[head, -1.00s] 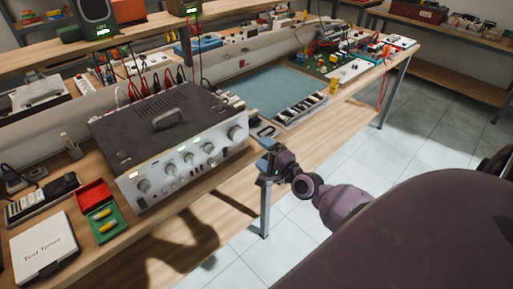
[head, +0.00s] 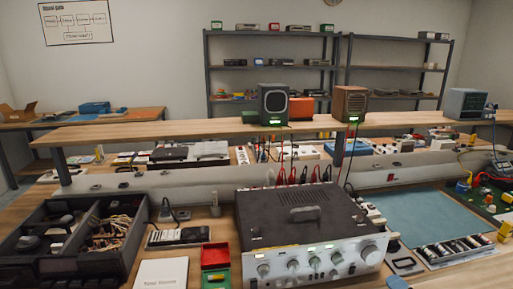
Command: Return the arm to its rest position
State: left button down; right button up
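No whole arm shows in the head view. A small blue-grey piece (head: 398,283) at the bottom edge, right of centre, looks like the tip of my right gripper. It is in front of the hi-fi amplifier's (head: 315,262) right corner, near a small dark-framed item (head: 405,265). Its fingers are cut off by the frame, so I cannot tell whether it is open or shut. My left gripper is out of view.
Cables rise behind the amplifier to a raised shelf (head: 210,131) with speakers. Storage racks (head: 271,80) stand behind.

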jog(key=s+a+f+n+g, duration=0.2)
jog(key=s+a+f+n, duration=0.1)
jog(key=s, duration=0.3)
jog(key=s+a+f+n+g+h, duration=0.1)
jog(key=s+a+f+n+g, duration=0.1)
jog(key=s+a+f+n, duration=0.2)
jog(key=s+a+f+n+g+h, duration=0.1)
jog(key=s+a+f+n, duration=0.2)
jog(key=s+f+n, duration=0.3)
jog(key=s+n, duration=0.1)
jog(key=s, duration=0.2)
jog(key=shift+a+g, duration=0.3)
jog(key=shift+g, duration=0.1)
jog(key=shift+s, duration=0.1)
